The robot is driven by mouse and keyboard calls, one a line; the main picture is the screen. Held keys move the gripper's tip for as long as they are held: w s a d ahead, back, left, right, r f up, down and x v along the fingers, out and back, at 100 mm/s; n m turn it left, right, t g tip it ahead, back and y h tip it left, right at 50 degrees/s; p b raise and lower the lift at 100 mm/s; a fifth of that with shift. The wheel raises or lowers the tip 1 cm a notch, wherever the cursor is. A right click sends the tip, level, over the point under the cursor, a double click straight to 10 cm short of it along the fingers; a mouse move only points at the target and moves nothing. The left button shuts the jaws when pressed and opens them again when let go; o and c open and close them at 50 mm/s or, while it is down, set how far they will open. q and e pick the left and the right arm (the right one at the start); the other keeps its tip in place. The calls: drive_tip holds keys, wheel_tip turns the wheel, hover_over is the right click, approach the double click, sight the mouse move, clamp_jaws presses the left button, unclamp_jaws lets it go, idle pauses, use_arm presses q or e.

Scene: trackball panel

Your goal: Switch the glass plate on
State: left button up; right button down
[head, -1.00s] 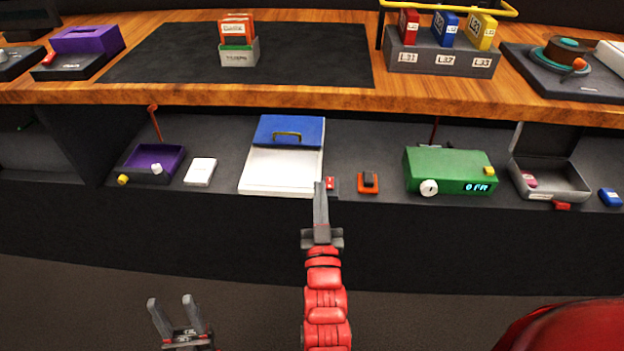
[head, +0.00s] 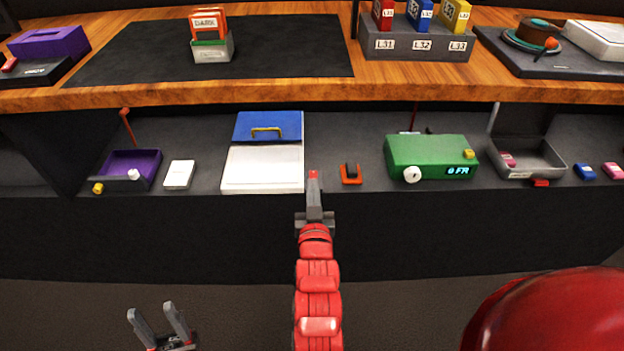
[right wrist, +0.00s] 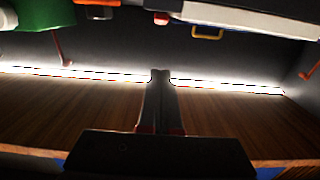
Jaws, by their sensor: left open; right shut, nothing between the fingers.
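A flat white plate (head: 262,170), which looks like the glass plate, lies on the lower shelf with a blue panel (head: 285,125) and gold handle at its back. A small red switch (head: 313,174) sits by its right edge, partly hidden by my right gripper (head: 313,184). The right gripper is shut and empty, its tip at or just in front of the switch; I cannot tell if they touch. In the right wrist view the red switch (right wrist: 161,18) shows beyond the fingertips (right wrist: 160,76). My left gripper (head: 155,316) is open and empty, low at the left.
A white block (head: 179,174) and a purple tray (head: 133,165) stand left. The wooden counter (head: 220,95) overhangs the shelf.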

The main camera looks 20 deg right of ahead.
sight(312, 176)
drive_tip(key=w+f+b, duration=0.1)
drive_tip(key=w, duration=0.1)
drive_tip(key=w+d+f+b, duration=0.1)
drive_tip(key=w, duration=0.1)
drive_tip(key=w+d+f+b, duration=0.1)
drive_tip(key=w, duration=0.2)
drive_tip(key=shift+w+f, duration=0.1)
drive_tip(key=shift+f, duration=0.05)
drive_tip(key=shift+w+f, duration=0.1)
drive_tip(key=shift+f, duration=0.3)
